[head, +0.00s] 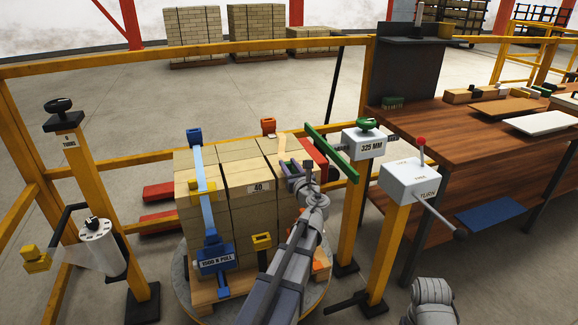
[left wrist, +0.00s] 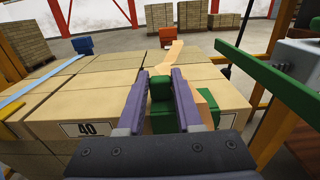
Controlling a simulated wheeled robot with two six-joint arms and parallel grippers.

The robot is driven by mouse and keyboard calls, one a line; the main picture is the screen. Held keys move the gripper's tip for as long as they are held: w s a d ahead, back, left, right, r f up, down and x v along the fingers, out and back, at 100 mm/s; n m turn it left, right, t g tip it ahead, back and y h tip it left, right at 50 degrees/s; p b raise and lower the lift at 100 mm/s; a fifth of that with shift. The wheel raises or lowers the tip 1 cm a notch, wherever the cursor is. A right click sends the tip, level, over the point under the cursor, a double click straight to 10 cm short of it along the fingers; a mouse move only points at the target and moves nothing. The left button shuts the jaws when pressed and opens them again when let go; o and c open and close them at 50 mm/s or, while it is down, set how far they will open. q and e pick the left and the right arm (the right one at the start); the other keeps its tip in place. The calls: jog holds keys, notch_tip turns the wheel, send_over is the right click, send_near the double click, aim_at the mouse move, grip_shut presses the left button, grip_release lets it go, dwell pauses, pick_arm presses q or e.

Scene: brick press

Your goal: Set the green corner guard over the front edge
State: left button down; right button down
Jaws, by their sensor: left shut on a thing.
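My left gripper (left wrist: 160,82) is shut on the green corner guard (left wrist: 160,91) between its purple fingers. The left wrist view shows the guard at the front top edge of the brick stack (left wrist: 82,103), in line with the orange strap (left wrist: 205,98). More green shows below and right of the fingers. I cannot tell whether the guard touches the bricks. In the head view my left gripper (head: 296,172) is at the right part of the stack (head: 230,165) and mostly hides the guard. My right gripper is not in view.
A blue strap (head: 209,214) with a yellow guard (head: 204,187) crosses the stack's left side. A long green bar (head: 332,152) stands close right of my gripper, near the 325 MM post (head: 365,143). A white lever box (head: 408,180) and wooden bench (head: 470,130) are further right.

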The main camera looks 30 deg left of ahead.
pick_arm(q)
jog(key=shift+f, duration=0.15)
jog(key=c, duration=0.5)
grip_release()
jog(key=v, duration=0.8)
